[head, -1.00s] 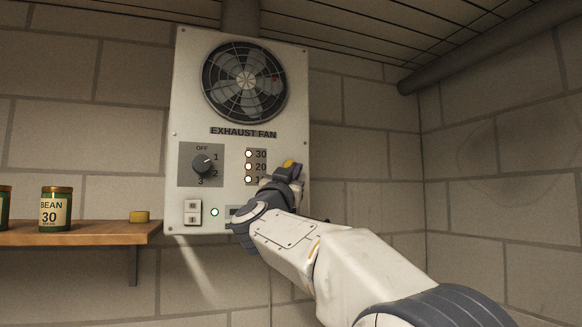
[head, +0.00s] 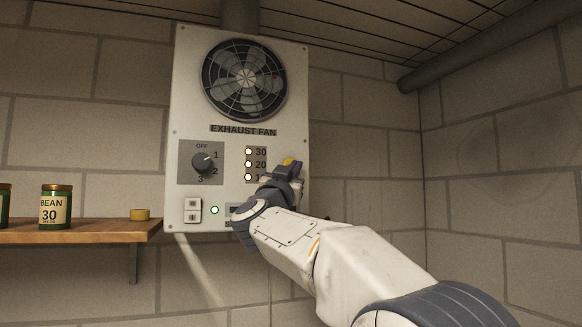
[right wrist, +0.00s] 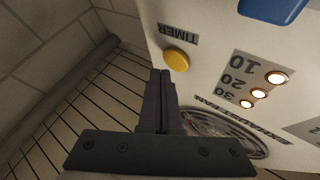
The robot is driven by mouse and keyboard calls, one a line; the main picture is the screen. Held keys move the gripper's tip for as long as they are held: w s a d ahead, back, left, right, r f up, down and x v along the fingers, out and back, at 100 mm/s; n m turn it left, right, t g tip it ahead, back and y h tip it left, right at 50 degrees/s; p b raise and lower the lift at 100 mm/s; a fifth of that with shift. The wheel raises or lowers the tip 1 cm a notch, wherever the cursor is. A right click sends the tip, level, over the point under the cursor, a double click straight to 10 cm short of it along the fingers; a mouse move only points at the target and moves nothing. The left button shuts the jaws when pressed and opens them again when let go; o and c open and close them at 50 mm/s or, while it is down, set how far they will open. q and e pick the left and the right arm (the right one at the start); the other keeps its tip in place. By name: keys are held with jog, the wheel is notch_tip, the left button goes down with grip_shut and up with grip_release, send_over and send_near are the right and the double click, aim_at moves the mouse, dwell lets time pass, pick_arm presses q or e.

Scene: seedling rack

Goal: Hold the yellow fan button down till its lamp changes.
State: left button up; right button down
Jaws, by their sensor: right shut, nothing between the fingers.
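The yellow button (right wrist: 177,59) sits on the white fan panel (right wrist: 215,45) above the tip of my right gripper (right wrist: 161,74) in the right wrist view, with a TIMER label beside it. That view shows the panel upside down. My right gripper is shut and empty. Its fingertips are close to the button; I cannot tell whether they touch. In the head view the button (head: 289,161) shows partly behind the gripper (head: 297,168). The lamps 30 (head: 249,152), 20 (head: 248,164) and 10 (right wrist: 277,77) are lit. My left gripper is out of view.
The fan (head: 245,80) is above. A blue part (right wrist: 272,10) shows at the wrist view's top. A wooden shelf (head: 90,232) with jars is left.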

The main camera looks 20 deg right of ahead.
jog(key=shift+w, duration=0.1)
dwell(0.7)
jog(key=shift+w+p, duration=0.35)
jog(key=shift+w+p, duration=0.35)
jog(key=shift+w, duration=0.1)
dwell(1.8)
jog(key=shift+s, duration=0.1)
jog(key=shift+s+b, duration=0.45)
jog(key=shift+s, duration=0.3)
jog(key=shift+s, duration=0.1)
